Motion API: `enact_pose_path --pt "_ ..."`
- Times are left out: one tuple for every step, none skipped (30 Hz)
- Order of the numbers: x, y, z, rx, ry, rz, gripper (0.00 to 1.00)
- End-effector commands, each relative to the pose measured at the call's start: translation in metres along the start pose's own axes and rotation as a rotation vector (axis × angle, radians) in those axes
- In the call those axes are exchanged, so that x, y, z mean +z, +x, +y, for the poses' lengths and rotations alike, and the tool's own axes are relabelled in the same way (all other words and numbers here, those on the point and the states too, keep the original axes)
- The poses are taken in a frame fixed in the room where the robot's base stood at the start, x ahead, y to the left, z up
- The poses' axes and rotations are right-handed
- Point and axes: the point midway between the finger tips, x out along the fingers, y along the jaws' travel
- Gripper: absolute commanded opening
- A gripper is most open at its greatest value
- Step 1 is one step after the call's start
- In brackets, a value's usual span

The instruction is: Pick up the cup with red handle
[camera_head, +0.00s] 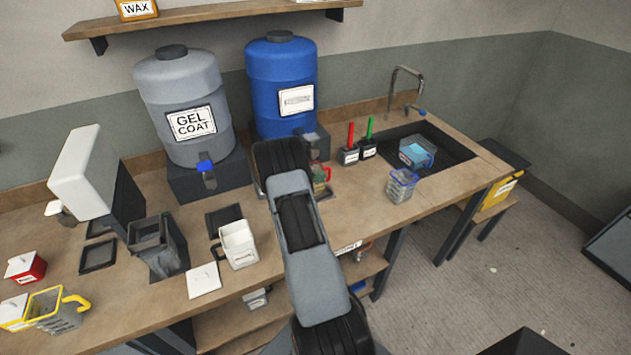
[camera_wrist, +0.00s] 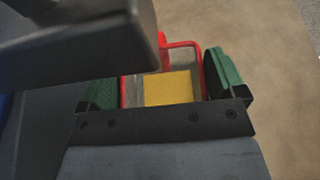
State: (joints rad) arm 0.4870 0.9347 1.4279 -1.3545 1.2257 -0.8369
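The cup with red handle (camera_wrist: 163,52) shows in the wrist view as a clear cup with red edges and a yellow patch inside. Its upper left is hidden by a dark overhanging part. My gripper (camera_wrist: 162,88) has one green finger pad on each side of the cup, both very close to its walls. I cannot tell whether they press on it. In the head view a small part of the cup (camera_head: 322,174) shows at the right of my arm, near the blue tank's tap. My arm hides the rest and the fingers.
The blue tank (camera_head: 282,90) and grey tank (camera_head: 180,105) stand behind on the bench. A white mug (camera_head: 239,245) and dark container (camera_head: 158,250) stand left of my arm. To the right are red and green handled tools, a blue-edged cup (camera_head: 401,186) and a sink (camera_head: 440,145).

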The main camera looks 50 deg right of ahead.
Motion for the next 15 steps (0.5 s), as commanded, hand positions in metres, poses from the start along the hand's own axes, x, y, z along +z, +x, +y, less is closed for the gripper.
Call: enact_pose_path --pt "0.0001 -0.0001 -0.0001 0.000 0.000 0.000 0.85" --pt "0.0001 -0.0001 -0.0001 0.000 0.000 0.000 0.82" --pt "0.0001 -0.0001 -0.0001 0.000 0.000 0.000 0.78" --pt "0.0002 -0.0001 -0.0001 0.000 0.000 0.000 0.75" --pt "0.0002 -0.0001 -0.0001 0.000 0.000 0.000 0.72" --pt "0.0002 -0.0001 -0.0001 0.000 0.000 0.000 0.68" --pt "0.0002 -0.0001 -0.0001 0.000 0.000 0.000 0.66" --pt "0.0002 -0.0002 -0.0001 0.000 0.000 0.000 0.63" --pt "0.0002 -0.0002 -0.0001 0.000 0.000 0.000 0.59" --pt "0.0003 -0.0002 -0.0001 0.000 0.000 0.000 0.56" --pt "0.0003 -0.0002 -0.0001 0.000 0.000 0.000 0.53" --pt "0.0002 -0.0002 -0.0001 -0.001 0.000 0.000 0.49" --pt "0.0003 -0.0002 -0.0001 -0.001 0.000 0.000 0.46" --pt "0.0003 -0.0002 -0.0001 -0.001 0.000 0.000 0.43" --pt "0.0003 -0.0002 -0.0001 0.000 0.000 0.000 0.40"
